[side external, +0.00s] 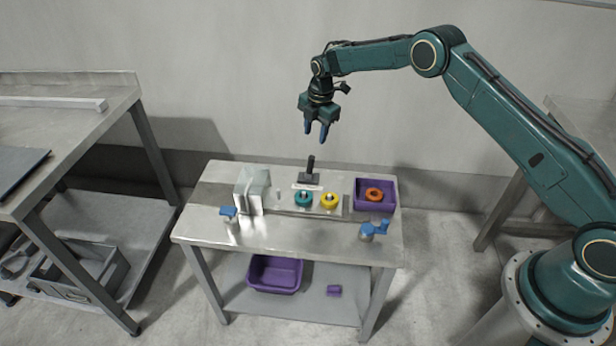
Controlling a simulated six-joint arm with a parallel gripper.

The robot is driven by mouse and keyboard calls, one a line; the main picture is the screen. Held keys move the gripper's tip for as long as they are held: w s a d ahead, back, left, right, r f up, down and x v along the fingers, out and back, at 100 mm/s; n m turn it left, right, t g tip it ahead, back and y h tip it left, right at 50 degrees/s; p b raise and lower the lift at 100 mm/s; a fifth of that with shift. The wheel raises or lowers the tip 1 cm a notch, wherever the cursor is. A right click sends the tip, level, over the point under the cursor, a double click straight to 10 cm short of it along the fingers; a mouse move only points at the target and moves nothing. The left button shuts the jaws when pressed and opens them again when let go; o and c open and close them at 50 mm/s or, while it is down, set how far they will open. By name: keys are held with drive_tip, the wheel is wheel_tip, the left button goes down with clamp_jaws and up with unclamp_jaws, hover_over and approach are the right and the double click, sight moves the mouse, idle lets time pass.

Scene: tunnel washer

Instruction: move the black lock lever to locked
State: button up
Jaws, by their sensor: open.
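The black lock lever (311,164) stands up from a dark base at the back middle of the steel table. It looks nearly upright, with a slight tilt; a pale label strip (308,187) lies just in front of its base. I cannot read any marking on the strip. My gripper (316,136) hangs above the table, pointing down with its blue fingers apart and empty. In the picture it is just above the lever's top, and the two look apart.
On the table (290,232) are a clear box (253,190), a teal ring (303,199), a yellow ring (330,201) and a purple bin (361,207) holding an orange ring (375,195). Blue-handled fittings stand at front left (228,213) and front right (374,231). The air around my gripper is clear.

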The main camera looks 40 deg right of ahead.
sight(311, 174)
drive_tip(key=shift+w+a+f, duration=0.1)
drive_tip(key=shift+w+f, duration=0.15)
drive_tip(key=shift+f, duration=2)
drive_tip(key=shift+w+f, duration=0.25)
drive_tip(key=shift+f, duration=2)
drive_tip(key=shift+w+a+f, duration=0.1)
drive_tip(key=shift+w+f, duration=0.15)
drive_tip(key=shift+f, duration=2)
clamp_jaws()
